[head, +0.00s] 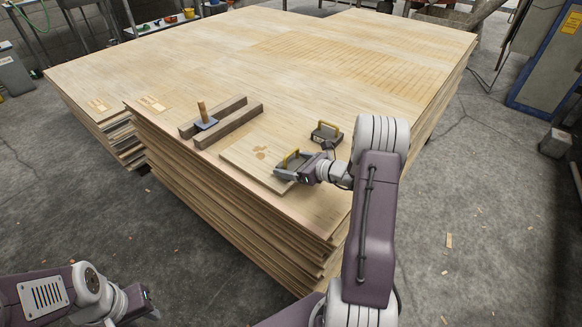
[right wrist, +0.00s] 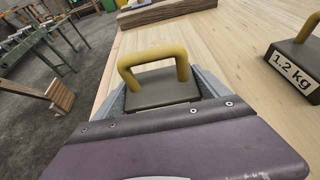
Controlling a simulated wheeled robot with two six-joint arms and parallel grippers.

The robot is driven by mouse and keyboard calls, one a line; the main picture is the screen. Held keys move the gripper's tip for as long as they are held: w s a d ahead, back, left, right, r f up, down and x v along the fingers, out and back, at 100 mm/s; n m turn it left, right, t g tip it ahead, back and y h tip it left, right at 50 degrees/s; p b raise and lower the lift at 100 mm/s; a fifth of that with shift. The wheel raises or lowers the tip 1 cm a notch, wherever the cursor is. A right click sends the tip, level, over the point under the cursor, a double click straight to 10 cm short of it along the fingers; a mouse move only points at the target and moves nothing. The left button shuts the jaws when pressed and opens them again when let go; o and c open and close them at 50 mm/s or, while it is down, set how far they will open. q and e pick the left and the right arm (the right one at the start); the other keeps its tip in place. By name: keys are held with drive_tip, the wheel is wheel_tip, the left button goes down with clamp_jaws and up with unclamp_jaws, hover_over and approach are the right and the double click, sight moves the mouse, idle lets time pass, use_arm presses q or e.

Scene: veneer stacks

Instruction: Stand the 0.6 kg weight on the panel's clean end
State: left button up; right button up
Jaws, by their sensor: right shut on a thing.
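The panel (head: 240,158), a thin pale board with brown stain marks near its middle, lies near the front corner of the veneer stack. My right gripper (head: 293,170) is shut on a dark weight with a yellow handle (head: 291,158) at the panel's right end. The weight (right wrist: 160,88) sits upright between the fingers in the right wrist view; its label is hidden. I cannot tell whether it touches the panel. A second weight (head: 326,134), marked 1.2 kg in the right wrist view (right wrist: 293,62), stands behind it. My left gripper (head: 140,302) is low at the left, its jaws unclear.
Two dark wooden bars (head: 232,124) lie left of the panel, with a wooden-handled tool (head: 204,119) at them. The large veneer stack (head: 330,60) has open surface behind. Its front edge drops to the floor close to the panel.

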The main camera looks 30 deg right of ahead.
drive_tip(key=shift+r, duration=0.15)
drive_tip(key=o, duration=1.9)
drive_tip(key=shift+o, duration=0.2)
